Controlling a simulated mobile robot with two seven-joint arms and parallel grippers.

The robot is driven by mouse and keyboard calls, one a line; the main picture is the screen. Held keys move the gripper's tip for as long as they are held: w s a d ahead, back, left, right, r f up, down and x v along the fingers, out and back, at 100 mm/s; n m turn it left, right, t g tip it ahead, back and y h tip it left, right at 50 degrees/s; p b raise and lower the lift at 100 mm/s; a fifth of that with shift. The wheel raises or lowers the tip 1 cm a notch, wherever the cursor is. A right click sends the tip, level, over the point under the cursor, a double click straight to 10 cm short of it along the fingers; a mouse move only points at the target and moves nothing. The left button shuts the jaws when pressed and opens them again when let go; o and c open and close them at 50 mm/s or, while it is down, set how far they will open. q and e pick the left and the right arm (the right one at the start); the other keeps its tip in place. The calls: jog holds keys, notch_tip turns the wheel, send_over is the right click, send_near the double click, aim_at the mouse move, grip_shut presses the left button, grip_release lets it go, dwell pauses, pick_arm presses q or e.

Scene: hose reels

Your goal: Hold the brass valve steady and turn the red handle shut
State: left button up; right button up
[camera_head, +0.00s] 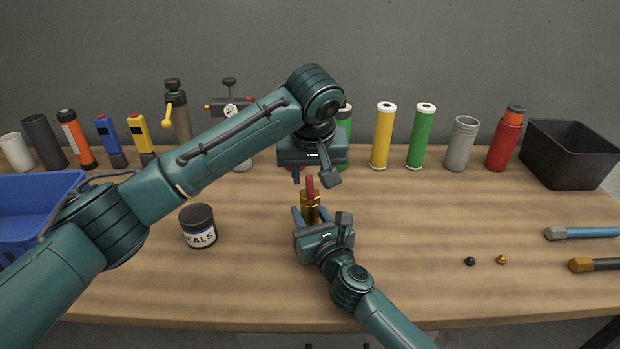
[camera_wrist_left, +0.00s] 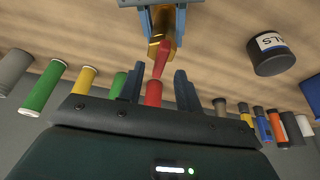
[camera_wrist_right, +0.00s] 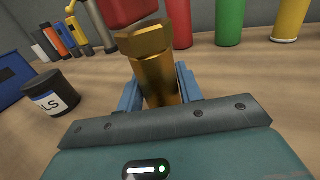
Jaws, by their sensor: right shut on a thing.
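The brass valve (camera_head: 311,201) stands upright over the middle of the bench, with its red handle (camera_head: 310,185) on top. My right gripper (camera_head: 311,214) is shut on the brass valve, with blue fingers on both sides of it in the right wrist view (camera_wrist_right: 157,88). My left gripper (camera_head: 303,176) is just behind and above the valve. In the left wrist view its fingers (camera_wrist_left: 156,86) are apart, and the end of the red handle (camera_wrist_left: 160,62) reaches toward the gap between them. Whether they touch the handle is hard to tell.
A black jar labelled SEALS (camera_head: 199,228) stands left of the valve. Bottles and tools line the back. A blue bin (camera_head: 40,200) is at left, a black bin (camera_head: 570,150) at right. Two small fittings and two tools lie at right; the bench between is clear.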

aim_at(310, 187)
pick_arm(q)
jog(key=shift+x, duration=1.25)
jog(key=shift+c, duration=0.5)
grip_shut()
